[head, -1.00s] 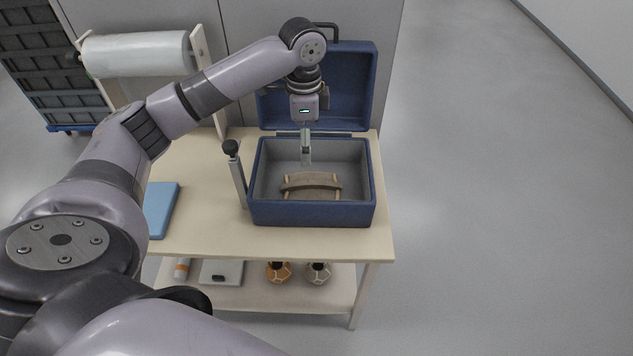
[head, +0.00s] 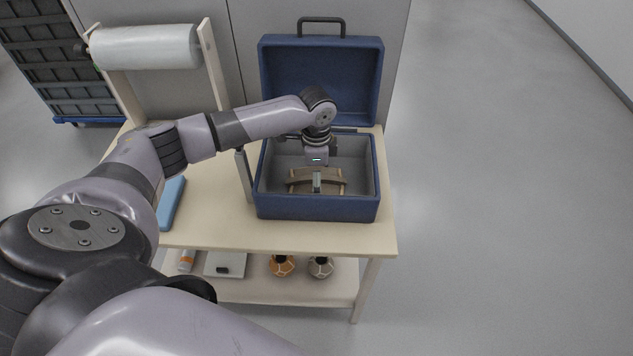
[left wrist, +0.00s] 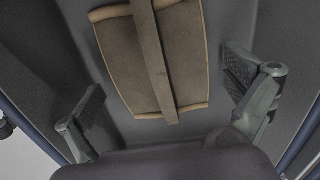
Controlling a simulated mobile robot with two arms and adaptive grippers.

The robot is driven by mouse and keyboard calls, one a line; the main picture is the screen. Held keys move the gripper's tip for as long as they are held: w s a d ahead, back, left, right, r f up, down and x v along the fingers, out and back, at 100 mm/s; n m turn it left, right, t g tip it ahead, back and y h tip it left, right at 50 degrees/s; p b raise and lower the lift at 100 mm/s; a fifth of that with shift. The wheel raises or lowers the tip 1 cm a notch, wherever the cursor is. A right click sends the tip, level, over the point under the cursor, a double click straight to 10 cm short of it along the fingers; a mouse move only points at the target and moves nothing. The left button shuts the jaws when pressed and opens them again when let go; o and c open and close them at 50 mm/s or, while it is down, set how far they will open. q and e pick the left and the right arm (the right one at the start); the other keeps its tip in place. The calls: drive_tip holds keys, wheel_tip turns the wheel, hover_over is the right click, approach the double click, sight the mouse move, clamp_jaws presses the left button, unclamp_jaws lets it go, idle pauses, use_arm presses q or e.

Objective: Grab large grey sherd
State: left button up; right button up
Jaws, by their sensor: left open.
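A curved brownish-grey sherd (head: 300,181) with tan edges lies in the open blue case; it is the only sherd I see inside. In the left wrist view the sherd (left wrist: 122,58) shows as a broad plate with a narrow brown band (left wrist: 152,55) running across it. My left gripper (head: 317,183) is inside the case, directly above the sherd and hiding part of it. In the left wrist view its fingers (left wrist: 166,84) are spread wide on both sides of the sherd, with gaps and nothing between them touching. My right gripper is out of view.
The case walls (head: 318,208) stand close around my gripper, with the raised lid (head: 320,80) behind. A post (head: 244,175) stands left of the case, beside a blue block (head: 171,203) on the table (head: 215,225). A film roll (head: 145,46) is at the back left.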

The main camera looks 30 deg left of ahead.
use_arm(q)
drive_tip(key=shift+f, duration=0.2)
drive_tip(key=shift+c, duration=0.5)
drive_tip(key=c, duration=1.3)
drive_tip(key=shift+o, duration=0.2)
drive_tip(key=shift+r, duration=0.15)
